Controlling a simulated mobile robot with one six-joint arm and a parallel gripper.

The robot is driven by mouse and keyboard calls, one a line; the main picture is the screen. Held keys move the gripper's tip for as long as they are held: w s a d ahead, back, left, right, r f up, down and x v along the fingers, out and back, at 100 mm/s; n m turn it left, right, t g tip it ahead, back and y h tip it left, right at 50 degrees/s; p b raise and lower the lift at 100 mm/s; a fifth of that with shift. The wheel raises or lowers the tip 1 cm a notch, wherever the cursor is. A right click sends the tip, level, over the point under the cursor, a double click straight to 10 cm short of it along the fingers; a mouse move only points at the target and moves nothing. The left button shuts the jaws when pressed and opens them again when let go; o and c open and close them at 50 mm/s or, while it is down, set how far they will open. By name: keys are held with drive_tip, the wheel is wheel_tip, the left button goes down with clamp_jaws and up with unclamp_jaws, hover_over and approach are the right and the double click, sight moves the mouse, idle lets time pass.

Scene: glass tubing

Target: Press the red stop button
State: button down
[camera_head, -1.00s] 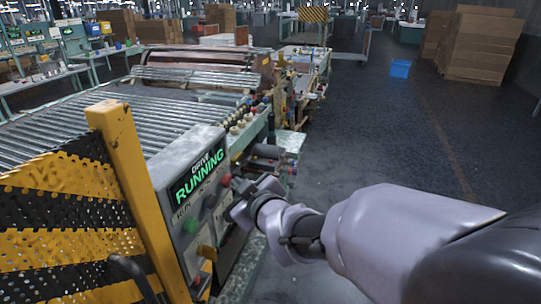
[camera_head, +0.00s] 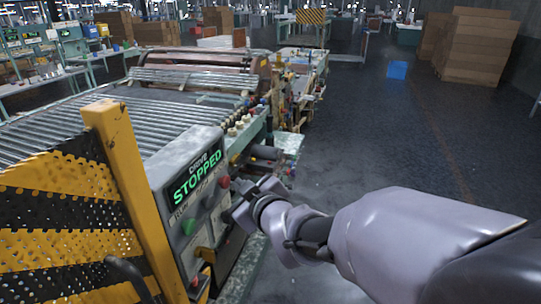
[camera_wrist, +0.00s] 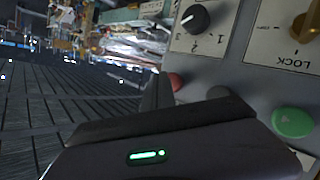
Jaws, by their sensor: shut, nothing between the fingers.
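The grey control panel (camera_head: 163,178) stands at the near end of the roller conveyor. Its display (camera_head: 196,178) reads "DRIVE STOPPED" in green letters. The red stop button (camera_head: 224,182) is at the panel's right side, and a green button (camera_head: 188,227) is at its lower left. My gripper (camera_head: 238,204) is shut and empty, just below and right of the red button in the head view. I cannot tell whether the fingertips touch the red button.
A yellow and black perforated guard (camera_head: 70,225) with a yellow post (camera_head: 125,170) stands left of the panel. The conveyor rollers (camera_head: 90,122) run behind it. A blue bin (camera_head: 397,69) and stacked cartons (camera_head: 475,48) are far right. The floor (camera_head: 385,135) between is clear.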

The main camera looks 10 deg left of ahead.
drive_tip(key=shift+d, duration=0.2)
drive_tip(key=shift+s+d+p, duration=0.2)
drive_tip(key=shift+d+p, duration=0.1)
drive_tip(key=shift+d, duration=2.2)
